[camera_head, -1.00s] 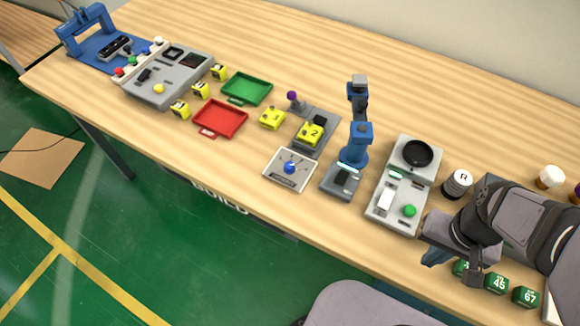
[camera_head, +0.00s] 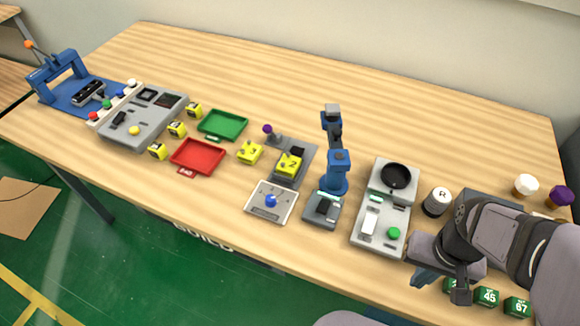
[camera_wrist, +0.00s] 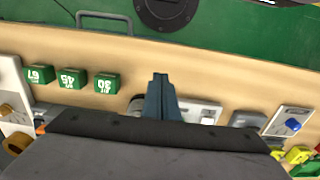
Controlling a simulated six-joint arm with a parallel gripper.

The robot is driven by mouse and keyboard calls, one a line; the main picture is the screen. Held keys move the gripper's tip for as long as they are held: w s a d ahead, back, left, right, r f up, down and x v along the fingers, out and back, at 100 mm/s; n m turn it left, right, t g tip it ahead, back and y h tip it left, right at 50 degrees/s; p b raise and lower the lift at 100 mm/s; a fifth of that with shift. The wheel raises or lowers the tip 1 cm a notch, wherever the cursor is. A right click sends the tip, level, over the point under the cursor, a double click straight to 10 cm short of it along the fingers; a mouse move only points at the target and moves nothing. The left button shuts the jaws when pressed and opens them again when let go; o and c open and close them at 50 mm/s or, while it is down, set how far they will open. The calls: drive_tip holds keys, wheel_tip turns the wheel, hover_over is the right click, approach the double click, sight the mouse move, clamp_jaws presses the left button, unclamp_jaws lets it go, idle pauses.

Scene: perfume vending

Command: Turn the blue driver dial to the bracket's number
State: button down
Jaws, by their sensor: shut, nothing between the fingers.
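The blue driver dial (camera_head: 271,200) sits on a white plate (camera_head: 259,213) with marks around it, near the table's front edge. It also shows at the right of the wrist view (camera_wrist: 293,124). Just behind the plate, a yellow bracket marked 2 (camera_head: 289,164) rests on a grey fixture (camera_head: 303,152). Another yellow piece, apparently marked 3 (camera_head: 250,152), lies to its left. My gripper (camera_head: 418,280) is over the front edge at the right, well apart from the dial. In the wrist view its blue fingers (camera_wrist: 160,78) are together and empty. The dial's exact setting is too small to read.
A blue upright device (camera_head: 337,172) and a grey scale-like unit (camera_head: 384,212) stand between the dial and my gripper. Green numbered blocks (camera_head: 487,297) lie near my gripper. Red (camera_head: 198,157) and green (camera_head: 222,126) trays lie left. The back of the table is clear.

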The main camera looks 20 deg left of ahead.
sight(270, 198)
idle(0.4)
